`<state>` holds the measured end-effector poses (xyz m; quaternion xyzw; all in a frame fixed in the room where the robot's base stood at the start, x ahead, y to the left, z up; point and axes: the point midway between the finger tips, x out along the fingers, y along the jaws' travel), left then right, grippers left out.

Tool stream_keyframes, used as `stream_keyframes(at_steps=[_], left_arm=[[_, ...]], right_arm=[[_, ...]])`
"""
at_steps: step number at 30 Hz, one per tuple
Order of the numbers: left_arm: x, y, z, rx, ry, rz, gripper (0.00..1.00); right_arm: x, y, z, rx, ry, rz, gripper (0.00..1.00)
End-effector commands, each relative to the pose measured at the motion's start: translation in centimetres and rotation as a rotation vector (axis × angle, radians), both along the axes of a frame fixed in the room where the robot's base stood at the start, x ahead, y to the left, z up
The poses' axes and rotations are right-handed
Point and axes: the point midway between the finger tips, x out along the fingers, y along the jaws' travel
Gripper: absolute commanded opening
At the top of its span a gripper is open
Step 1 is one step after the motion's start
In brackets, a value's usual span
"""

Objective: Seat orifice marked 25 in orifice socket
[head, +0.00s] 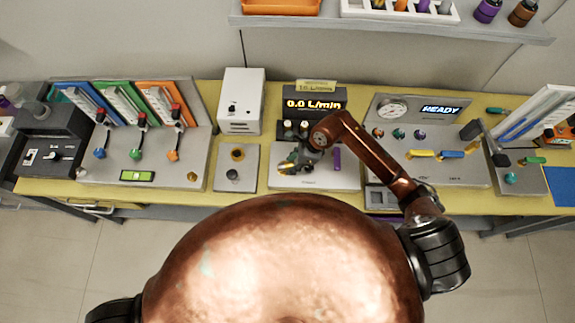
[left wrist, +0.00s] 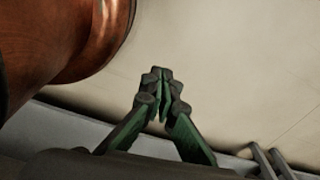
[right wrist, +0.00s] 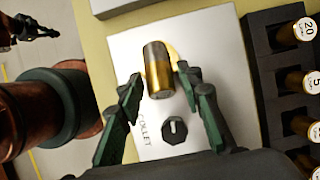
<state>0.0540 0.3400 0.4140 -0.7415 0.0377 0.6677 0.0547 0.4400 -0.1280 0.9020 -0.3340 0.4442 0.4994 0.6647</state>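In the right wrist view a brass cylinder with a grey end (right wrist: 158,72) is between the fingertips of my right gripper (right wrist: 159,74), over a pale plate lettered COLLET (right wrist: 205,40). No number shows on it. A yellow ring (right wrist: 173,50) shows partly behind it. The fingers are partly spread, with narrow gaps or light contact at its sides; I cannot tell which. In the head view my right gripper (head: 285,166) is low over the plate (head: 335,180). My left gripper (left wrist: 163,95) is shut and empty, away from the bench.
A dark rack (right wrist: 262,45) beside the plate holds several brass orifices, including ones marked 20 (right wrist: 306,29) and 5 (right wrist: 313,82). A dark knob (right wrist: 174,130) is on the plate. A flow display (head: 313,104) stands behind. A smaller plate with a brass fitting (head: 237,153) lies left.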

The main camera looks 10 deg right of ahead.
Motion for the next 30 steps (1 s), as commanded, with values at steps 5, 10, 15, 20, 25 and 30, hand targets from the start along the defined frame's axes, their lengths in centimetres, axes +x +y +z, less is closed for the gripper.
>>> stream_keyframes(at_steps=[5,10,15,20,25,30], left_arm=[[-1.3,0.1,-0.1,0.001,0.017,0.003,0.00],[-1.6,0.1,-0.1,0.001,0.020,0.003,0.00],[-1.4,0.1,-0.1,0.001,0.018,0.003,0.00],[-1.0,0.0,-0.1,0.001,0.014,0.002,0.00],[-0.8,0.0,-0.1,0.000,0.010,0.002,0.00],[-0.8,0.0,-0.6,0.000,0.011,0.002,0.00]], right_arm=[[0.0,0.0,0.0,0.000,0.000,0.000,0.20],[0.0,0.0,0.0,0.000,0.000,0.000,0.08],[0.0,0.0,0.0,0.000,0.000,0.000,0.00],[0.0,0.0,0.1,0.001,-0.001,0.000,0.00],[0.1,0.0,0.3,0.000,-0.002,0.001,0.00],[0.1,0.0,1.5,-0.002,-0.004,0.003,0.00]])
